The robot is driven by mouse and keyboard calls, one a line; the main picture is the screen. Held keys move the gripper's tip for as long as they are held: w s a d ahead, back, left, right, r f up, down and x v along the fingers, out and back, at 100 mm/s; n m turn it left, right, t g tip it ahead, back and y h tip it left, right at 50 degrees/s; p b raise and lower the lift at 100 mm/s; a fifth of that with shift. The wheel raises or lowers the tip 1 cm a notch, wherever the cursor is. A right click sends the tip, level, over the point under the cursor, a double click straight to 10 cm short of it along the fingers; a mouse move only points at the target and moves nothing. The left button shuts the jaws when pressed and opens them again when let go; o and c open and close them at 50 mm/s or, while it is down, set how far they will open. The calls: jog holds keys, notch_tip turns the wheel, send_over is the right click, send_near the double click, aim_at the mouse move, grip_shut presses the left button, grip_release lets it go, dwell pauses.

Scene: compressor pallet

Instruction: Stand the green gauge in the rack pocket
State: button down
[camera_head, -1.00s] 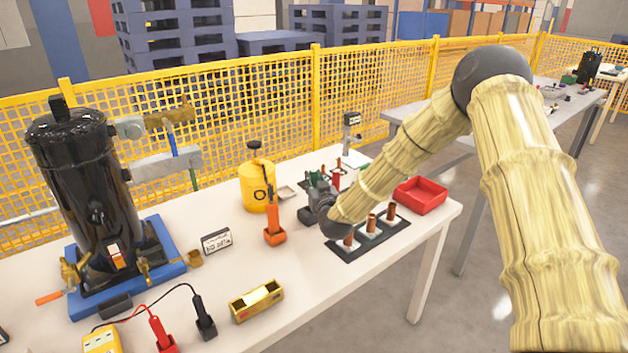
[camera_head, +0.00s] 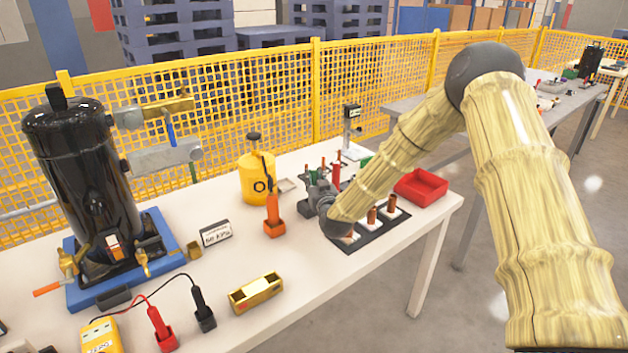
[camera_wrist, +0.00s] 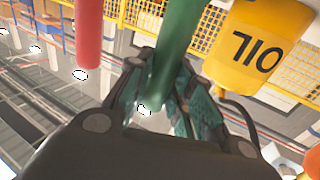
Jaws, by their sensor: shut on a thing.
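The green gauge (camera_wrist: 175,45) is a smooth green cylinder in the wrist view. My gripper (camera_wrist: 158,90) is shut around its lower visible part, and the cylinder runs from between the fingers to the top edge. In the head view my gripper (camera_head: 318,195) is low over the back right of the white table, at the dark rack (camera_head: 306,180). The gauge cannot be made out there. A red gauge (camera_head: 336,173) stands upright beside my gripper; it also shows in the wrist view (camera_wrist: 88,35), apart from the green one. The rack's pockets are mostly hidden.
A yellow oil can (camera_head: 256,182) and an orange tool in a holder (camera_head: 273,215) stand left of my gripper. A black tray with copper tubes (camera_head: 372,217) is close in front. A red bin (camera_head: 421,187) is at the right.

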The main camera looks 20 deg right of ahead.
jog(key=shift+f+b, duration=0.3)
jog(key=shift+f, duration=0.2)
jog(key=c, duration=1.2)
grip_release()
jog(key=s, duration=1.2)
jog(key=shift+a, duration=0.2)
